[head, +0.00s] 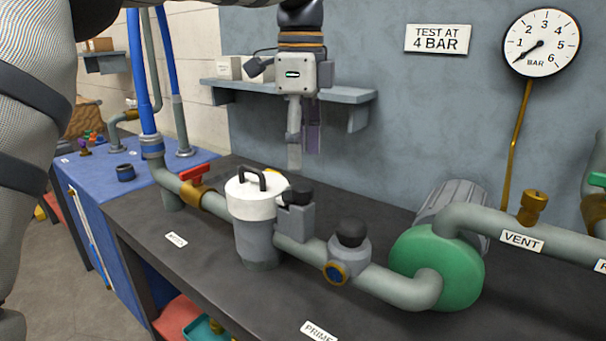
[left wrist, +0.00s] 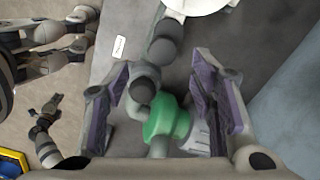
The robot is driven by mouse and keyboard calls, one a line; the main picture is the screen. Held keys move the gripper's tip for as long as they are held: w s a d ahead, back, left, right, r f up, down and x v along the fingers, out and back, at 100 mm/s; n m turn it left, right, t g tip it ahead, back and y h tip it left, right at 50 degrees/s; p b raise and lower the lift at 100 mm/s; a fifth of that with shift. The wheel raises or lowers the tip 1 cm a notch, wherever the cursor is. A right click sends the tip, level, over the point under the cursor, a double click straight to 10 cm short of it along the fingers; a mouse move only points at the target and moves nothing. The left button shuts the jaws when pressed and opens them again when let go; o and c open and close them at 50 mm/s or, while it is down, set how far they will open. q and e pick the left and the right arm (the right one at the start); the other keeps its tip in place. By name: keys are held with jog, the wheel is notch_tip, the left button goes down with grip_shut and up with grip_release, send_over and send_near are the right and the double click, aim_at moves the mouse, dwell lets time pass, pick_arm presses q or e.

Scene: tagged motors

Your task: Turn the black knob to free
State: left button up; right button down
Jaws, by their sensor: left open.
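Two black round knobs show in the head view. One black knob (head: 298,193) tops a grey block beside the white-lidded filter pot (head: 257,225). The other black knob (head: 350,232) tops a pipe fitting with a blue-ringed port. I cannot tell a position marking on either. My left gripper (head: 303,150) hangs fingers down above the pot and first knob, open, empty and apart from them. In the left wrist view dark round tops (left wrist: 144,87) show between its open purple-lined fingers. What seems to be my right gripper (left wrist: 48,108) is small at lower left there.
A green pump (head: 437,267) with a VENT pipe (head: 520,240) stands on the right. A red-handled valve (head: 196,174) sits on the pipe at left. A gauge (head: 541,43) and a shelf (head: 350,95) are on the back wall. The bench front (head: 225,265) is mostly clear.

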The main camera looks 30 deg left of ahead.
aim_at(302, 186)
pick_arm(q)
jog(key=f, duration=0.6)
jog(key=shift+w, duration=0.2)
jog(key=c, duration=1.1)
jog(key=shift+c, duration=0.2)
jog(key=n, duration=0.3)
jog(key=shift+p, duration=0.35)
jog(key=n, duration=0.4)
jog(key=shift+n, duration=0.3)
jog(key=n, duration=0.4)
jog(key=shift+n, duration=2.1)
